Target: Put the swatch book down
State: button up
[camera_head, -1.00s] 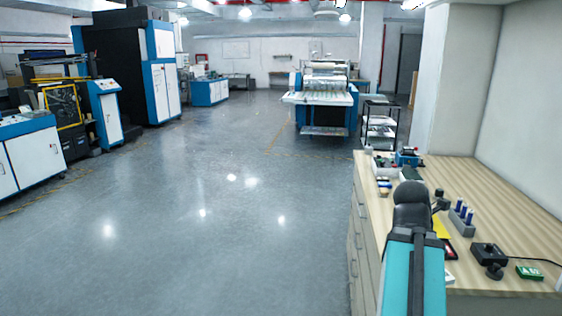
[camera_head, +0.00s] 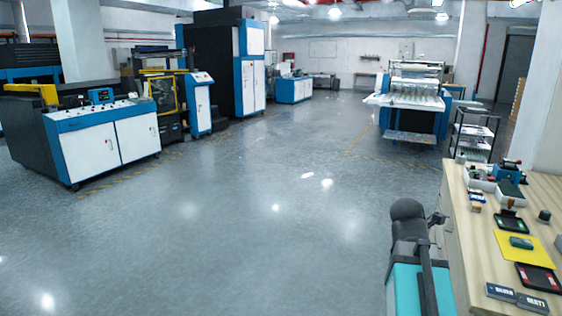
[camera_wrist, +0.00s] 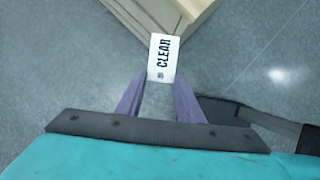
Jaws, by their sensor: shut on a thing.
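The swatch book (camera_wrist: 163,55) shows in the wrist view as a white piece marked "CLEAR". My gripper (camera_wrist: 160,81) is shut on its near end, with a purple finger on each side. It is held above the grey floor, beside the corner of a wooden counter at the top of the wrist view. The head view shows my arm at the bottom, left of the counter (camera_head: 479,256), but the fingers and the held swatch book are hidden there.
A blue device (camera_head: 506,171) stands farther back. The floor to the left is open.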

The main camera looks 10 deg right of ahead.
jog(key=w+a+f+m+g+b, duration=0.1)
jog(key=w+a+f+m, duration=0.1)
jog(key=a, duration=0.7)
jog(key=w+a+f+m+g+b, duration=0.1)
jog(key=w+a+f+m, duration=0.2)
jog(key=w+a+f, duration=0.2)
jog(key=w+a+f+m+g+b, duration=0.1)
jog(key=w+a+f, duration=0.3)
jog(key=a, duration=0.9)
jog(key=shift+w+a+m+y, duration=0.35)
jog(key=shift+w+m, duration=0.55)
jog(key=shift+w, duration=0.7)
jog(key=shift+d, duration=0.1)
